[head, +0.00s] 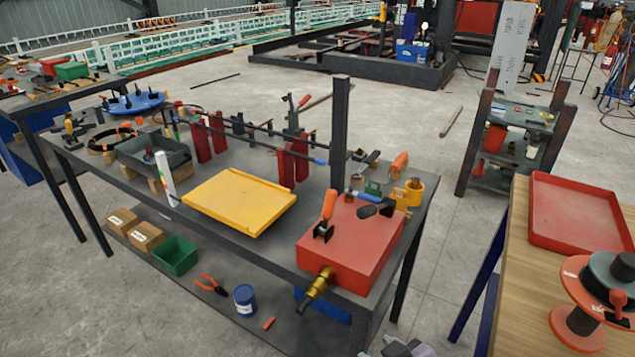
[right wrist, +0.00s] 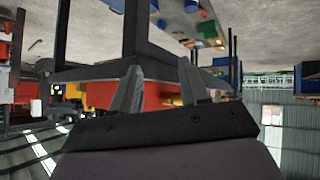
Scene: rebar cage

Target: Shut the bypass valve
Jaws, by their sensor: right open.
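A red box (head: 350,243) stands on the front right corner of the dark workbench. On its top are an upright orange-handled lever (head: 329,205) and a black-handled lever (head: 376,209). A brass fitting with a dark end (head: 318,287) sticks out of its front face. No label shows which part is the bypass valve. My right gripper (right wrist: 162,80) is open, with nothing seen between its fingers. The right wrist view looks upside down, with red surfaces (right wrist: 160,96) behind the fingers. Grey parts at the head view's bottom edge are probably my right arm. My left gripper is not seen.
The workbench holds a yellow tray (head: 240,201), red clamp stands (head: 285,168) with a long bar, and a dark post (head: 340,130) behind the box. Its lower shelf holds a green bin (head: 175,255) and blue can (head: 244,299). A wooden table (head: 520,260) stands right, across a floor gap.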

